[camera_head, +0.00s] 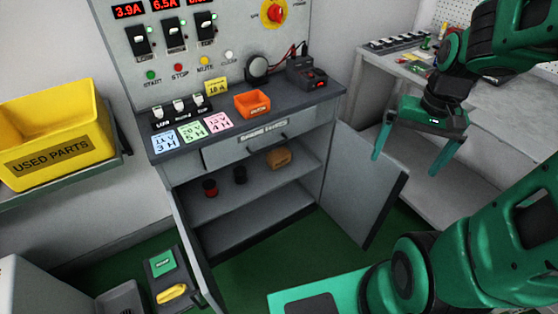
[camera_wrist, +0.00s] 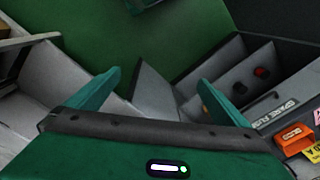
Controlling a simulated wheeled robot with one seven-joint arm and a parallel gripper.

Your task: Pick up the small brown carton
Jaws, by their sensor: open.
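The small brown carton (camera_head: 278,158) sits on the upper shelf (camera_head: 226,199) inside the open grey cabinet, toward its right side. A black spool-like item (camera_head: 240,175) and a red and black one (camera_head: 210,188) stand to its left on the same shelf. My gripper (camera_head: 405,163) is open and empty, in the air to the right of the cabinet and well apart from the carton. In the wrist view, my gripper's fingers (camera_wrist: 159,77) are spread with nothing between them.
The right cabinet door (camera_head: 365,190) stands open between the shelf and my gripper; the left door (camera_head: 195,255) is open too. An orange bin (camera_head: 252,104) sits on the counter above. A yellow used-parts bin (camera_head: 55,130) is at left, a workbench (camera_head: 480,110) at right.

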